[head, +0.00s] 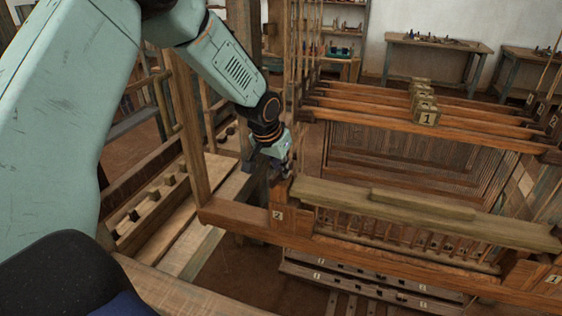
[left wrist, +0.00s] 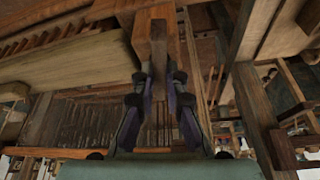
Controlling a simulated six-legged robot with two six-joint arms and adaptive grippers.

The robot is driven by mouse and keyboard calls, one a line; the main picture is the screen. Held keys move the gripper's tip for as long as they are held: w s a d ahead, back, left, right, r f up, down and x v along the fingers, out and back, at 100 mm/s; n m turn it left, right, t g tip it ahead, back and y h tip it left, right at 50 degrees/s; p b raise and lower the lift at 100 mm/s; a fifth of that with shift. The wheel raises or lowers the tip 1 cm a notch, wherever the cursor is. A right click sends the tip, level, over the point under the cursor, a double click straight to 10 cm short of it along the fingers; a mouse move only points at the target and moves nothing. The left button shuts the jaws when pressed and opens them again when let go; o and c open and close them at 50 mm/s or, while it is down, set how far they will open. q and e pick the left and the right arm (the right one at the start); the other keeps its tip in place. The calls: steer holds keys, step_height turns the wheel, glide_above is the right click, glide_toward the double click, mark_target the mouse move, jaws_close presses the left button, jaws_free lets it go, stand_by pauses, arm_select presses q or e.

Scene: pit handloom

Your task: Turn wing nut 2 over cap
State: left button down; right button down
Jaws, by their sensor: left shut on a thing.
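The wooden cap (head: 430,212) is a long grey-brown bar lying along the top of the loom's front frame. It also shows at the left of the left wrist view (left wrist: 65,62). The post marked 2 (head: 279,217) stands at its left end. My left gripper (head: 283,168) is just above this post, beside the cap's end. In the left wrist view my left gripper (left wrist: 158,82) has its fingers on both sides of a narrow brown wooden piece, apparently wing nut 2 (left wrist: 158,45), and is shut on it. In the head view the gripper mostly hides the nut. My right gripper is not in view.
A post marked 1 (head: 552,280) stands at the frame's right end. Behind the cap are several parallel beams with a numbered block (head: 427,113). Workbenches (head: 437,55) stand at the back.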

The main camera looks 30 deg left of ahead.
arm_select(q)
steer(key=shift+w+a+r+m, duration=0.1)
steer(key=shift+w+m, duration=0.05)
steer(key=shift+m, duration=0.45)
steer(key=shift+m+h, duration=0.4)
steer(key=m+b, duration=0.2)
steer(key=m+h+b, duration=0.1)
steer(key=m+b, duration=0.1)
steer(key=b, duration=0.1)
steer(key=shift+w+a+f+m+h, duration=0.1)
steer(key=shift+a+f+m+h, duration=0.1)
steer(key=shift+m+h, duration=0.1)
steer(key=m+g+b, duration=0.1)
steer(key=m, duration=0.1)
steer(key=shift+r+m+h+b, duration=0.1)
steer(key=shift+m+h+b, duration=0.2)
steer(key=shift+h+b, duration=0.1)
steer(key=m+g, duration=0.1)
steer(key=m, duration=0.1)
steer(key=shift+w+m, duration=0.1)
steer(key=shift+m, duration=0.2)
steer(key=shift+r+m+g+h, duration=0.15)
steer(key=shift+m+g+h, duration=0.4)
steer(key=shift+m, duration=1.25)
